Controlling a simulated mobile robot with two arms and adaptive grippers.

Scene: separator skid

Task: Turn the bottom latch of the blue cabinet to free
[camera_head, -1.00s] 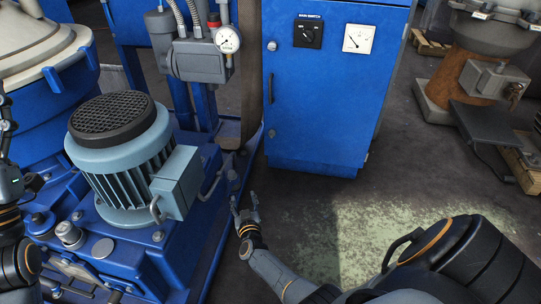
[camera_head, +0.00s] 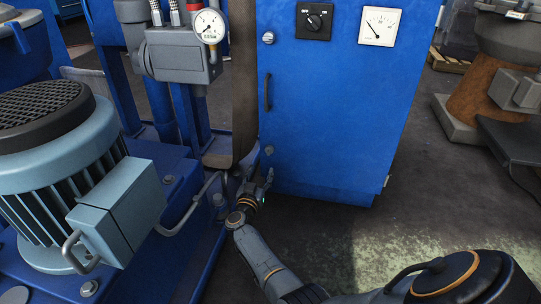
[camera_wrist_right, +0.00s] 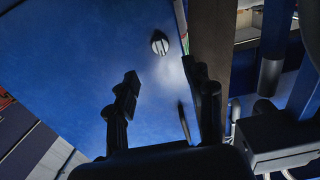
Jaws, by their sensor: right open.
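The blue cabinet (camera_head: 330,120) stands in the middle of the head view with its door facing me. Its bottom latch (camera_head: 269,150) is a small grey round knob low on the door's left edge. In the right wrist view the bottom latch (camera_wrist_right: 160,43) shows a pale raised bar across a round base, roughly upright in that picture. My right gripper (camera_head: 256,180) is open and empty, just below the latch in the head view. In the right wrist view its two fingertips (camera_wrist_right: 160,76) stand apart, with the latch beyond them and no visible contact. My left gripper is out of view.
A top latch (camera_head: 268,38) and a dark door handle (camera_head: 267,92) sit above on the same edge. A brown post (camera_head: 244,90) stands close left of the cabinet. A blue motor (camera_head: 60,170) and pipework fill the left.

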